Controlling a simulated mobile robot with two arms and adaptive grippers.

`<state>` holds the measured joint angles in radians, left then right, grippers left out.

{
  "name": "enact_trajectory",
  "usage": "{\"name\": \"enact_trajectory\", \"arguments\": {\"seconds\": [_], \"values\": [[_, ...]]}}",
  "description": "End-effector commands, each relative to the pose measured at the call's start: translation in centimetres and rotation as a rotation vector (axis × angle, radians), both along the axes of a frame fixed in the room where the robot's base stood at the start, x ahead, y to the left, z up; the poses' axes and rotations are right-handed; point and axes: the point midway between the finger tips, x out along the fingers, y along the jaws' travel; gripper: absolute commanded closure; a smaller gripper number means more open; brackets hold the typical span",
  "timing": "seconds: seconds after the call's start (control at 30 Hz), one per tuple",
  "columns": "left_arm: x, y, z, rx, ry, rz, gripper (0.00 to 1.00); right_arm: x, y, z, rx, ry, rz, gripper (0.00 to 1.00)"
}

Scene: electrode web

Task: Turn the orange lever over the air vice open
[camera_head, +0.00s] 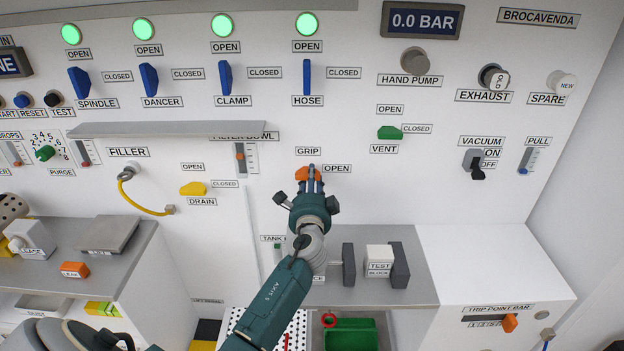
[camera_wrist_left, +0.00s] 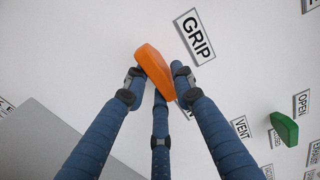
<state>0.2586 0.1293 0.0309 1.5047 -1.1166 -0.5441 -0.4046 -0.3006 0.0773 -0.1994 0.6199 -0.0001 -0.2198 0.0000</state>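The orange lever (camera_head: 301,174) is on the white wall panel under the GRIP label (camera_head: 308,151), with an OPEN label (camera_head: 337,168) to its right. In the left wrist view the orange lever (camera_wrist_left: 154,68) lies slanted between the fingertips. My left gripper (camera_head: 312,178) is at the lever; its fingers (camera_wrist_left: 159,85) come in around it, but whether they grip it is unclear. Below stands the air vice with two dark grey jaws (camera_head: 348,265), and the TEST BLOCK (camera_head: 379,260) sits beside the right jaw. My right gripper is not in view.
The green VENT lever (camera_head: 390,132) is to the right, and the yellow DRAIN lever (camera_head: 193,189) to the left. A grey shelf (camera_head: 165,129) juts out at upper left. A green bin (camera_head: 350,335) stands below the grey bench. The panel right of the lever is fairly clear.

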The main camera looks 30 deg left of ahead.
Motion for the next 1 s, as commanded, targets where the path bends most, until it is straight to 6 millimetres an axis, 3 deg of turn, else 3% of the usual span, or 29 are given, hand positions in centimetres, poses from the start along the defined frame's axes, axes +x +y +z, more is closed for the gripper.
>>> {"name": "enact_trajectory", "arguments": {"seconds": [0.47, 1.0], "values": [[-0.8, -0.6, -0.1, -0.002, -0.001, -0.001, 0.59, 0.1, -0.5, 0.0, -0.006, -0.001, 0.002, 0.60], [-9.3, -5.6, 0.0, -0.001, -0.002, 0.001, 0.59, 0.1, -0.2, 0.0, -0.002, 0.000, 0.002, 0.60]]}}
